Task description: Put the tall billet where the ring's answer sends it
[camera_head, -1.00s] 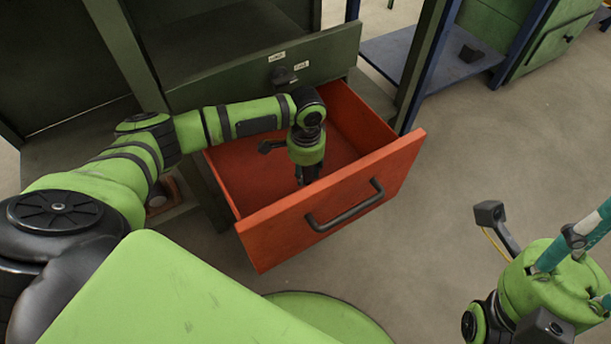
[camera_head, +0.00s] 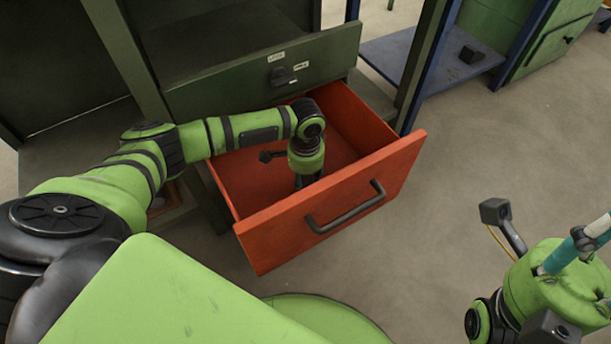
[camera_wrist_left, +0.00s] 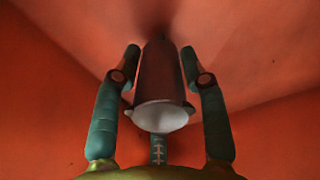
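The left wrist view shows a dark grey-brown cylindrical billet (camera_wrist_left: 160,75) with a pale near end, inside the orange drawer (camera_wrist_left: 55,90). My left gripper (camera_wrist_left: 161,55) has its fingers on either side of the billet, with a narrow gap showing on both sides. In the head view, my left gripper (camera_head: 308,182) points down into the open orange drawer (camera_head: 280,233); the billet is hidden there behind the gripper and the drawer front. My right gripper (camera_head: 590,240) is at the right edge, partly cut off, and its fingertips are out of view. No ring can be made out.
The orange drawer's front carries a dark handle (camera_head: 345,208). The floor at right is clear.

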